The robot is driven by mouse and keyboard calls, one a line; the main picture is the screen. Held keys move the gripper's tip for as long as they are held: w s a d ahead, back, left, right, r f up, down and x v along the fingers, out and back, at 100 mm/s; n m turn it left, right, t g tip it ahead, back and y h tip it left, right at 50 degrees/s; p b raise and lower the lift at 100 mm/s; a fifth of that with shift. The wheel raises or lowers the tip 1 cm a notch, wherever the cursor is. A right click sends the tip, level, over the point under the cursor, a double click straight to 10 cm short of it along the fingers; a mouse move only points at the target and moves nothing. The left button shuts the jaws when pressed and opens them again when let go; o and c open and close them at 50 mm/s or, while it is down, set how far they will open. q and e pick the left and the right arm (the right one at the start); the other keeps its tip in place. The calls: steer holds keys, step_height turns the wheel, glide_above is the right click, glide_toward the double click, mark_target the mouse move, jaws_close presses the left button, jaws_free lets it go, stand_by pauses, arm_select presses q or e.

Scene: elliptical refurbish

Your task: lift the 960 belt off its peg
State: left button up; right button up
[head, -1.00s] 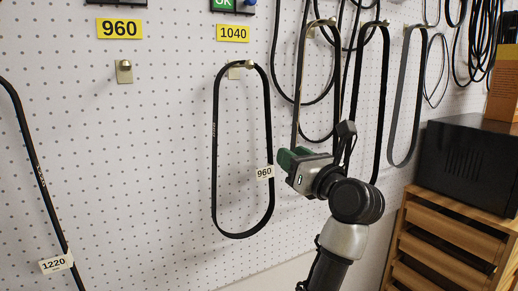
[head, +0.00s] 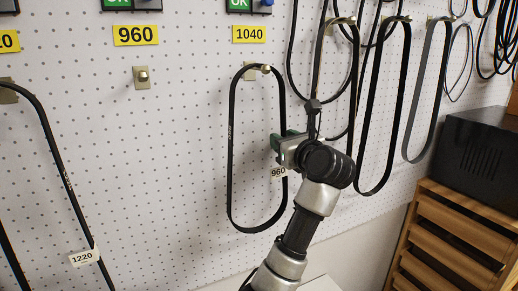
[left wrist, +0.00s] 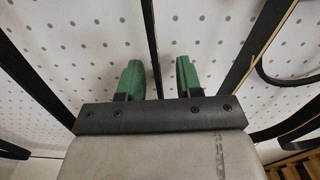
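The 960 belt (head: 231,140) is a long black loop hanging on a peg (head: 265,69) under the yellow 1040 label (head: 249,34). Its white 960 tag (head: 278,172) is on the right strand, just below my gripper. My left gripper (head: 281,143) has green fingers and is at the belt's right strand, at mid-height. In the left wrist view the gripper (left wrist: 160,75) is open, with a black strand (left wrist: 151,45) passing between its fingers, nearer the left one. Contact cannot be told. My right gripper is not in view.
An empty peg (head: 141,77) is under the yellow 960 label (head: 136,35). The 1220 belt (head: 62,165) hangs at left. Several other belts (head: 377,110) hang close on the right. A black box (head: 480,155) stands on a wooden drawer unit (head: 455,235) at right.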

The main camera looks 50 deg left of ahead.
arm_select(q)
steer(key=shift+x, duration=1.05)
steer(key=shift+s+d, duration=0.1)
steer(key=shift+c, duration=0.3)
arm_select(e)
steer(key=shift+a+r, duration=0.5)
arm_select(q)
steer(key=shift+f, duration=0.1)
jaws_close()
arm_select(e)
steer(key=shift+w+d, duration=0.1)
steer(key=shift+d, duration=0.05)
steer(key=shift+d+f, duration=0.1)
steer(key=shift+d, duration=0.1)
